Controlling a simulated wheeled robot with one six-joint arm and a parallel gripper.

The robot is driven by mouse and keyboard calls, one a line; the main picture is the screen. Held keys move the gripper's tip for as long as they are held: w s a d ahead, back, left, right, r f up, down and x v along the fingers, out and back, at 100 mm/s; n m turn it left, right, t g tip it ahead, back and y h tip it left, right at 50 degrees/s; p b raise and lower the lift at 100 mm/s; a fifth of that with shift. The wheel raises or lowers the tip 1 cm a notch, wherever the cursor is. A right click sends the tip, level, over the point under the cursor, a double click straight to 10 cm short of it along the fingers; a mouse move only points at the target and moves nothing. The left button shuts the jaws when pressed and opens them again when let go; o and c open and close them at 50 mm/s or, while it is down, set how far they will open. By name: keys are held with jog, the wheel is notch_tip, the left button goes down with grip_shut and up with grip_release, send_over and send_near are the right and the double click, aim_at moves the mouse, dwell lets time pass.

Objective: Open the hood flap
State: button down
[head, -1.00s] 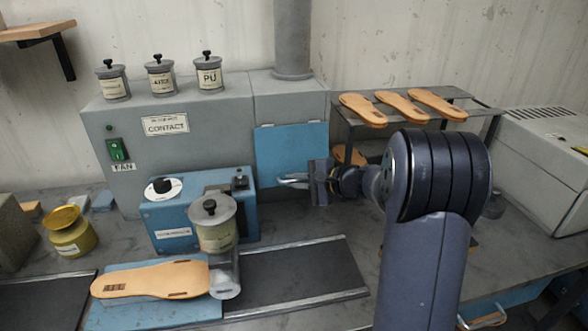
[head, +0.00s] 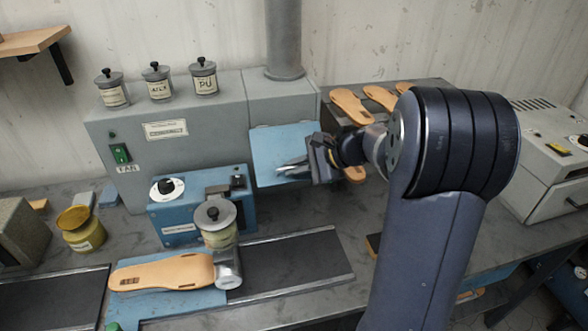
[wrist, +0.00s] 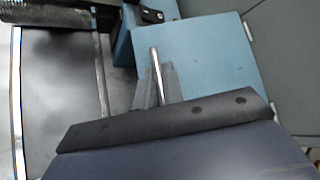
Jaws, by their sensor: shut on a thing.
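The hood flap (head: 272,150) is a light blue panel on the front of the grey hood, left of my arm. It looks hinged along its top edge and tilted slightly outward at the bottom. In the wrist view the flap (wrist: 205,65) fills the upper right, with a thin metal bar handle (wrist: 155,62) at its lower edge. My gripper (head: 286,171) is in front of the flap's lower part. Its grey fingers (wrist: 156,86) are shut around the handle in the wrist view. The exact contact is partly hidden by the gripper body.
A dark belt (head: 290,270) runs below. A rack (head: 440,88) with orange soles stands behind my arm. Several lidded jars stand on the grey hood (head: 220,110).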

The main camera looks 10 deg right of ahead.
jog(key=shift+s+r, duration=0.1)
jog(key=shift+r, duration=0.75)
jog(key=c, duration=1.5)
grip_release()
jog(key=shift+c, duration=0.2)
jog(key=shift+f, duration=0.1)
jog(key=b+v, duration=0.1)
jog(key=v, duration=0.9)
jog(key=shift+s+d+r+b, duration=0.15)
jog(key=shift+d+r+b, duration=0.1)
jog(key=shift+b, duration=0.05)
